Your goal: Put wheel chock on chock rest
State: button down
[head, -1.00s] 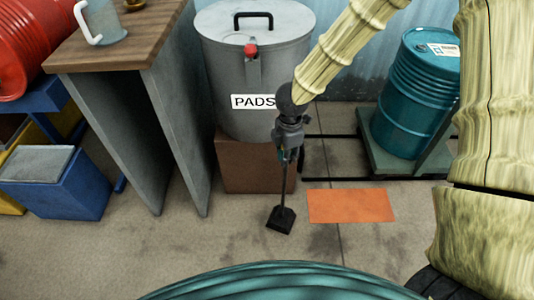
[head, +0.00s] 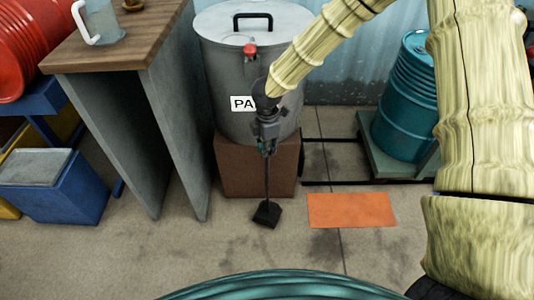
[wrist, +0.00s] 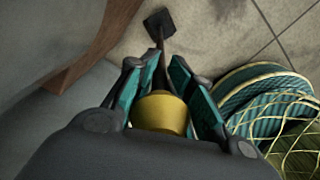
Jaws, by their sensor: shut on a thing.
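The wheel chock (head: 267,215) is a small black block on a thin dark upright handle. My gripper (head: 267,148) is shut on the upper part of this handle, and the chock hangs below it. I cannot tell whether the chock touches the floor. In the wrist view the chock (wrist: 160,22) shows beyond the fingers of my gripper (wrist: 167,75), with a yellow handle end (wrist: 160,113) between them. A flat orange rectangle (head: 351,210), apparently the chock rest, lies bare on the floor to the right of the chock.
A grey PADS bin (head: 220,60) on a brown block (head: 240,178) stands just behind my gripper. A wooden-topped table (head: 120,45) and a blue box (head: 50,190) stand left. A teal drum (head: 405,100) stands on a low platform (head: 378,155) at right. Floor around the orange rectangle is clear.

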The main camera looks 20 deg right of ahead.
jog(key=shift+f+b, duration=0.3)
jog(key=shift+f, duration=0.75)
jog(key=c, duration=1.3)
grip_release()
jog(key=shift+f, duration=0.1)
jog(key=shift+o, duration=0.2)
jog(key=shift+r+p, duration=1.15)
jog(key=shift+r, duration=2.7)
